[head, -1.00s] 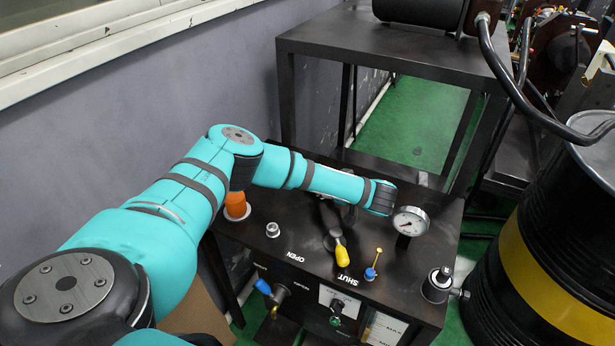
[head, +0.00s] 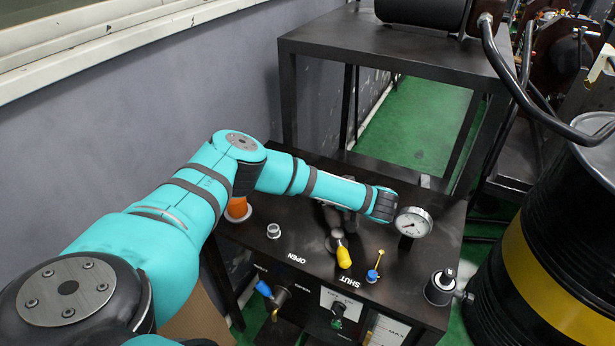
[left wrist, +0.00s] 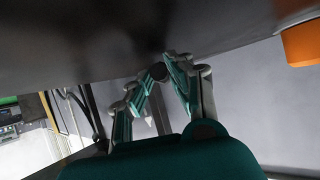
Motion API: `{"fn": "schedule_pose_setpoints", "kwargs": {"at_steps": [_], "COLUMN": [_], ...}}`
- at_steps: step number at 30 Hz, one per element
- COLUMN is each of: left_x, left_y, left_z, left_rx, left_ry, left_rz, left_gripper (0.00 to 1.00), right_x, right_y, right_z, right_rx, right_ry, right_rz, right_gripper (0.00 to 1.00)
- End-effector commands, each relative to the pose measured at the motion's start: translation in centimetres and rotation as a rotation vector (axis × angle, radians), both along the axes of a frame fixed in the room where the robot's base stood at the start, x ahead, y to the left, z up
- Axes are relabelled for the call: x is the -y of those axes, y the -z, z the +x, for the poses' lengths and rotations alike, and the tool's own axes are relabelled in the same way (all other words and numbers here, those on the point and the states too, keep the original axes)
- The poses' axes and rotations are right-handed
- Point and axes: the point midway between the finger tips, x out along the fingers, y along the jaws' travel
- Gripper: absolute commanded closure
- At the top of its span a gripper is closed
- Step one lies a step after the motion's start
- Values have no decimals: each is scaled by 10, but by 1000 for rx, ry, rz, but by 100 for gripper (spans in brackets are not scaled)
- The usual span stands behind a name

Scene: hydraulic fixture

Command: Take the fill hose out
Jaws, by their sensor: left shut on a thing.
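My left gripper (left wrist: 163,75) shows in the left wrist view, its fingers closed together at the tips on a small dark round thing (left wrist: 158,71). I cannot tell whether this is the end of the fill hose. A dark surface spans the top of that view, close to the fingertips. In the head view my left arm reaches over the black fixture table (head: 300,225), and its wrist ends just left of the pressure gauge (head: 413,222); the fingers are hidden there. A black hose (head: 520,95) curves down at the right towards the drum. My right gripper is not in view.
On the fixture stand a yellow-handled lever (head: 343,257) by the OPEN and SHUT labels, a blue fitting with a thin rod (head: 373,276) and an orange part (head: 237,208), partly behind my arm. A black drum (head: 560,250) stands right. A dark table (head: 390,45) stands behind.

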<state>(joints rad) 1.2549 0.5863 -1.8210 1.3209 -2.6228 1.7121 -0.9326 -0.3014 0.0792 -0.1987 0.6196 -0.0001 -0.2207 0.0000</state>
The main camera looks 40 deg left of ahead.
Motion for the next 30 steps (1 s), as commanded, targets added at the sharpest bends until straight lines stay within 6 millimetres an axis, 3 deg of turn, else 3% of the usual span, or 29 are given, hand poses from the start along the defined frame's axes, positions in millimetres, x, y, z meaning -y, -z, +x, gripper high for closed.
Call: {"fn": "schedule_pose_setpoints", "kwargs": {"at_steps": [10,11,16,25,30], "left_x": [0,0,0,1,19], "left_y": [2,2,2,2,-9], "left_z": [0,0,0,0,-5], "left_rx": [0,0,0,0,1], "left_ry": [0,0,0,1,5], "left_rz": [0,0,0,0,-2], "left_gripper": [100,78,55,54,54], "right_x": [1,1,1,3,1], "right_y": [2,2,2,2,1], "right_z": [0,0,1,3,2], "right_rx": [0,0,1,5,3], "right_ry": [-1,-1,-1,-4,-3], "right_rz": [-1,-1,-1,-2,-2], "right_gripper": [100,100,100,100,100]}}
